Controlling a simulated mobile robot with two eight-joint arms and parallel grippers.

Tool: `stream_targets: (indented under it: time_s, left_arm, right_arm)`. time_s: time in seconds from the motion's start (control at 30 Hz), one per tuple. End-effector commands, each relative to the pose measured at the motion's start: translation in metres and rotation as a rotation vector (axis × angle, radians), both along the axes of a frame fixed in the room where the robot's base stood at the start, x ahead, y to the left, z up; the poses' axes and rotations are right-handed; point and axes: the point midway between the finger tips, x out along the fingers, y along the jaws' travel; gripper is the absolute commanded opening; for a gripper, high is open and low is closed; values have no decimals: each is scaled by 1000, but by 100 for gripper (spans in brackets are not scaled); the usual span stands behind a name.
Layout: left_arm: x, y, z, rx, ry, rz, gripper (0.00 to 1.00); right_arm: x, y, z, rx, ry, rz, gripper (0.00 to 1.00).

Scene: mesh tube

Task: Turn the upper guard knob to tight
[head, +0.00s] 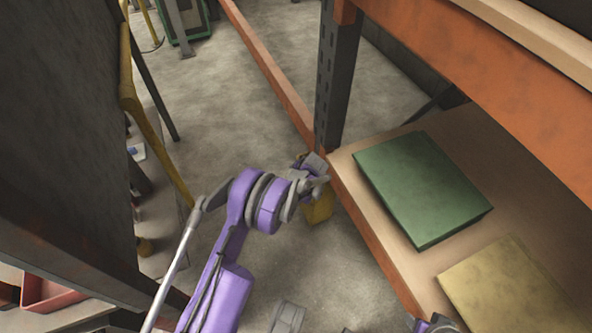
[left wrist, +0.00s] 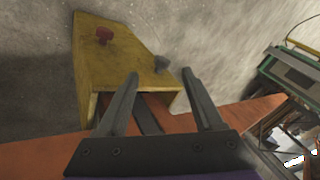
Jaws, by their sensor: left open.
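The yellow guard (left wrist: 120,50) fills the upper left of the left wrist view, by the orange beam. It carries a red knob (left wrist: 104,35) and a dark grey knob (left wrist: 161,63); I cannot tell which is the upper one. My left gripper (left wrist: 160,75) is open, its fingertips either side of the grey knob in the picture, with no grip on it. Contact cannot be made out. In the head view the guard (head: 319,209) shows below my left gripper (head: 322,180) at the foot of the rack post, its knobs hidden.
The dark rack post (head: 337,85) rises just behind my left gripper. The wooden shelf (head: 345,165) with a green box (head: 420,185) and a tan box (head: 505,290) lies to the right. Open concrete floor (head: 215,110) lies to the left.

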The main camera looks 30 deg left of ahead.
Motion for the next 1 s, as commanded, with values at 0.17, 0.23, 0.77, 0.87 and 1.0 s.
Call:
stream_targets:
  time_s: [0.17, 0.23, 0.77, 0.87, 1.0]
  left_arm:
    - [-2, 17, -5, -287, -141, 448, 69]
    - [-3, 22, -6, -400, -191, 639, 69]
    - [7, 58, 20, -1147, -379, 2236, 69]
    - [8, 60, 24, -1191, -372, 2365, 69]
    - [12, 60, 20, -1207, -368, 2424, 69]
  right_arm:
    - [1, 0, -3, 0, 1, 0, 50]
    - [1, 0, -4, 0, 1, 0, 50]
    - [2, 0, -12, 0, 2, 0, 50]
    - [2, 0, -12, 0, 2, 0, 50]
    - [2, 0, -14, 0, 3, 0, 50]
